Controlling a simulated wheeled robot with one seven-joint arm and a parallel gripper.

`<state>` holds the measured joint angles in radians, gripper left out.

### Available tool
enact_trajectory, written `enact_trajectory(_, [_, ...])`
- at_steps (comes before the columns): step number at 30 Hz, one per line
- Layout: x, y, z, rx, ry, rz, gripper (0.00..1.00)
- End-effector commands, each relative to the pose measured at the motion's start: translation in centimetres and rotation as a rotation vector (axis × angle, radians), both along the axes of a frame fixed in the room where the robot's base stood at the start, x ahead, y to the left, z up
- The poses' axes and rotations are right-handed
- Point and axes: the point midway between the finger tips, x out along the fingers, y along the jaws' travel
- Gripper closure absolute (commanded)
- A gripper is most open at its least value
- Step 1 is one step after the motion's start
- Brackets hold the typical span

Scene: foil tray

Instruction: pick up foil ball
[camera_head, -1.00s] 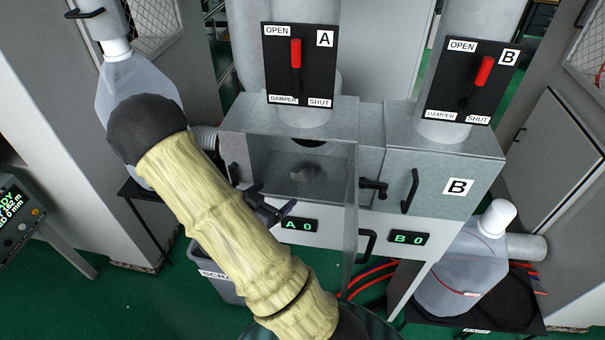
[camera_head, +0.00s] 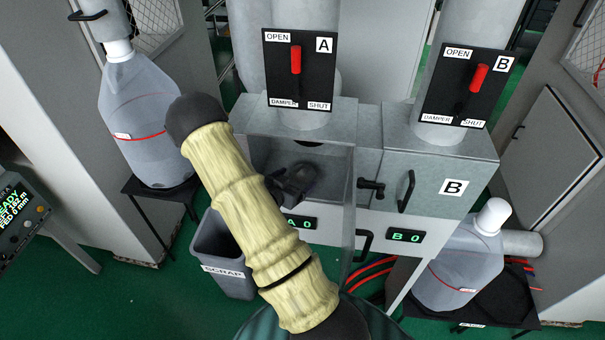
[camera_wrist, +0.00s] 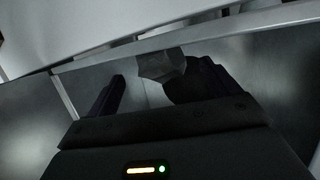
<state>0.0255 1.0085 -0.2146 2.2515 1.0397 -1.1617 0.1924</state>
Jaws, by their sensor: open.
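A grey, faceted lump, the foil ball (camera_wrist: 160,64), shows in the wrist view just ahead of and between my fingertips, nearer the right finger. I cannot tell whether that finger touches it. My gripper (camera_wrist: 158,80) is open, with a finger on each side. In the head view my gripper (camera_head: 290,183) is a dark shape at the open front of compartment A (camera_head: 335,165). There I cannot separate the ball from the dark gripper and shadow.
Compartment A's door (camera_head: 347,220) stands open on its right side. Compartment B (camera_head: 425,180) is closed. A grey scrap bin (camera_head: 222,275) stands below on the left. Large jugs stand at the left (camera_head: 145,120) and right (camera_head: 460,270). Red damper levers (camera_head: 296,60) are above.

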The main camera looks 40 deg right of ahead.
Motion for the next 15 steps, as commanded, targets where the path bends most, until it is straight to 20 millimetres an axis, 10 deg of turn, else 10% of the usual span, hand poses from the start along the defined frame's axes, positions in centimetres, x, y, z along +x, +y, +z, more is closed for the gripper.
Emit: enact_trajectory(15, [1.5, -4.6, -1.5, 0.0, 0.0, 0.0, 0.12])
